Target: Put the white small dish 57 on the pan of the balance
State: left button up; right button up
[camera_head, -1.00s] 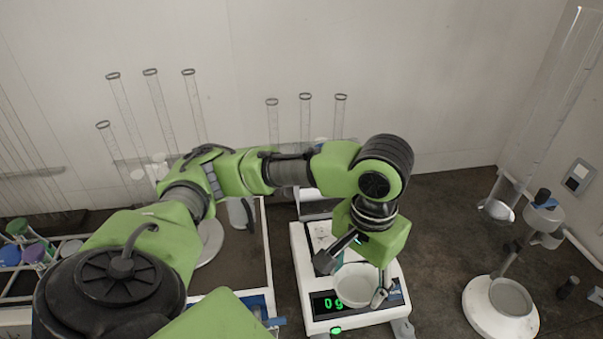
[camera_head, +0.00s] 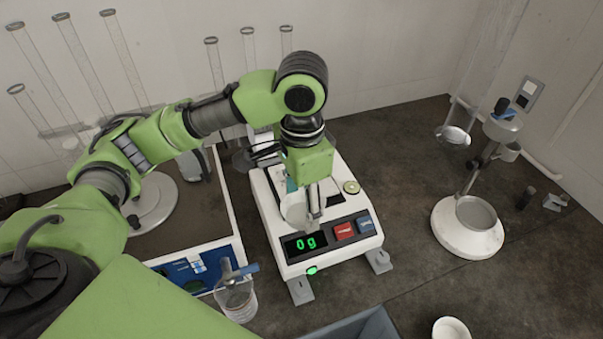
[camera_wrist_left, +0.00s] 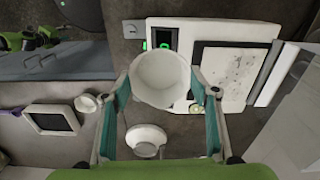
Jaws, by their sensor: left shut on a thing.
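My left gripper (camera_head: 305,205) is shut on a white small dish (camera_head: 293,210) and holds it over the front part of the balance (camera_head: 335,263), just behind the display. In the left wrist view the dish (camera_wrist_left: 160,78) sits between the two fingers and looks empty; no number is readable on it. The square pan (camera_wrist_left: 222,74) shows there beside the dish, with the dish apart from it in the picture. In the head view my gripper and arm hide most of the pan. The display (camera_head: 304,243) reads 0 g. My right gripper is not in view.
A glass beaker (camera_head: 236,299) stands front left of the balance. A white-based stand (camera_head: 465,240) is at the right, and another white bowl (camera_head: 452,329) is at the front edge. Glass tubes stand at the back. The dark bench right of the balance is mostly clear.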

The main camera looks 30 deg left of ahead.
pick_arm(q)
jog(key=w+r+m+p, duration=0.1)
jog(key=m, duration=0.1)
jog(key=w+r+m+p, duration=0.1)
jog(key=r+m, duration=0.1)
jog(key=shift+w+a+r+m, duration=0.15)
jog(key=shift+r+m, duration=0.15)
jog(key=shift+w, duration=0.1)
jog(key=shift+w+a+m, duration=0.25)
jog(key=shift+w+m, duration=0.05)
jog(key=shift+w, duration=0.05)
jog(key=w+a+f+p, duration=0.1)
jog(key=w+a+f, duration=0.1)
jog(key=w, duration=0.1)
jog(key=w+a+f, duration=0.2)
jog(key=w+f, duration=0.1)
jog(key=w, duration=0.1)
jog(key=w+a+f+p, duration=0.1)
jog(key=w+a+f, duration=0.1)
jog(key=w+f, duration=0.1)
jog(key=shift+w+a+f+p, duration=0.15)
jog(key=shift+a+f+p, duration=0.1)
jog(key=shift+a+p, duration=0.1)
jog(key=shift+w+a+f, duration=0.15)
jog(key=shift+w+f, duration=0.2)
jog(key=shift+f, duration=0.15)
notch_tip(320, 180, down, 3)
jog(key=shift+a+p, duration=0.1)
jog(key=shift+p, duration=0.9)
jog(key=shift+f, duration=0.2)
